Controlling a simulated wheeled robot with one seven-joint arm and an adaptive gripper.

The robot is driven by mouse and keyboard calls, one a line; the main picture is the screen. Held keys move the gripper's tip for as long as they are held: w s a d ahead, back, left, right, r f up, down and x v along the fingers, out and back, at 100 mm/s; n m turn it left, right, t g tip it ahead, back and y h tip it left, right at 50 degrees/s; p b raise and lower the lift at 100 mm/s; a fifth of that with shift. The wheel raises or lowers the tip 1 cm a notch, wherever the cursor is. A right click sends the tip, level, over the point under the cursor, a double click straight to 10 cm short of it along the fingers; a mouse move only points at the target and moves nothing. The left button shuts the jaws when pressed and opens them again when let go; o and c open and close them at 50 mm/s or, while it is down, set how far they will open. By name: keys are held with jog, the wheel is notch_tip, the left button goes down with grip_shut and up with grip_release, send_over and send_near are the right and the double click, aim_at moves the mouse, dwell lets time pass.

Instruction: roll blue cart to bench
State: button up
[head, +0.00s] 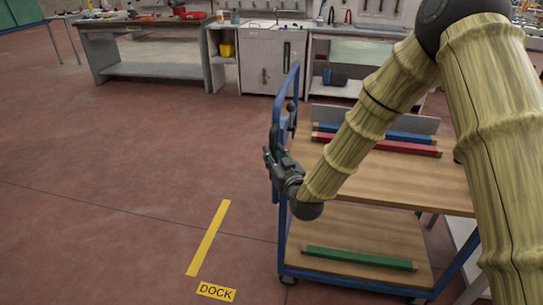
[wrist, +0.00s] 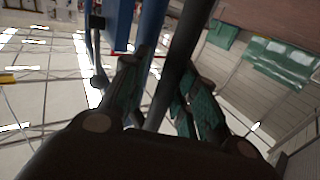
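The blue cart (head: 284,240) stands right of centre in the head view, with wooden shelves and an upright blue push handle (head: 279,115) at its left end. My gripper (head: 272,152) is at that handle. In the wrist view a dark bar (wrist: 180,60) runs between the two fingers of my gripper (wrist: 168,85). A light gap shows between the bar and the left finger, so the fingers look open around it. A grey workbench (head: 150,70) stands at the back left. My arm hides part of the cart's top.
A yellow floor strip (head: 208,238) and a DOCK label (head: 216,291) lie left of the cart. Red (head: 390,146) and blue (head: 400,135) bars lie on the top shelf, a green bar (head: 355,258) on the lower. A white cabinet (head: 272,60) stands behind. The left floor is clear.

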jog(key=shift+o, duration=0.5)
jog(key=shift+d, duration=0.15)
jog(key=shift+s+a, duration=0.1)
jog(key=shift+a, duration=0.15)
jog(key=v, duration=1.2)
jog(key=s+d+f+m+g+h+p, duration=0.15)
jog(key=s+d+f+g, duration=0.3)
jog(key=s+f, duration=0.5)
jog(key=s+d+f+m+g+h+p, duration=0.1)
jog(key=s+d+f+g+h+p, duration=0.35)
jog(key=f, duration=0.85)
jog(key=s+d+f+g, duration=0.2)
jog(key=s+d+f, duration=0.1)
jog(key=s, duration=0.5)
jog(key=s+d+f+m+g+p, duration=0.1)
jog(key=s+d+f+g, duration=0.2)
jog(key=s, duration=0.6)
jog(key=s+d+f+m+g+h, duration=0.1)
jog(key=s+d+f+g, duration=0.1)
jog(key=s, duration=0.6)
jog(key=d+f, duration=0.1)
jog(key=d, duration=0.1)
jog(key=shift+s+d+g, duration=0.25)
jog(key=shift+d+g, duration=0.05)
jog(key=shift+d, duration=0.1)
